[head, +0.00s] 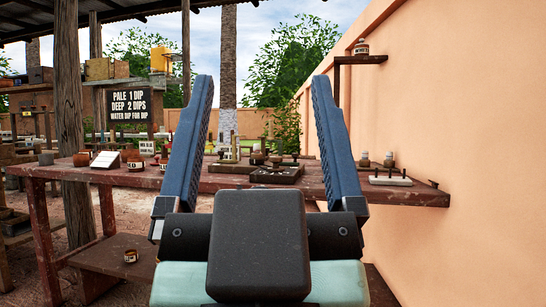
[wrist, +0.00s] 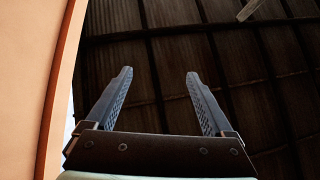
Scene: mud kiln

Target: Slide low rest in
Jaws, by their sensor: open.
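My gripper (head: 263,80) is open and empty, raised in front of the head camera, with its two blue ribbed fingers well apart. I cannot tell for sure which thing is the low rest. A pale flat bar with dark pegs (head: 390,181) lies at the right end of the long red-brown table (head: 425,194). A dark tray with small items (head: 276,175) sits at the table's middle, seen between the fingers. My gripper touches neither; its fingers hide parts of the table.
Small brown jars (head: 389,160) stand near the pale bar. More pots (head: 82,159) and a white card (head: 106,160) are at the left. A sign (head: 129,105) hangs behind. A wall shelf (head: 358,60) holds a jar. A post (head: 68,120) stands left; a plain wall (head: 460,110) borders the right.

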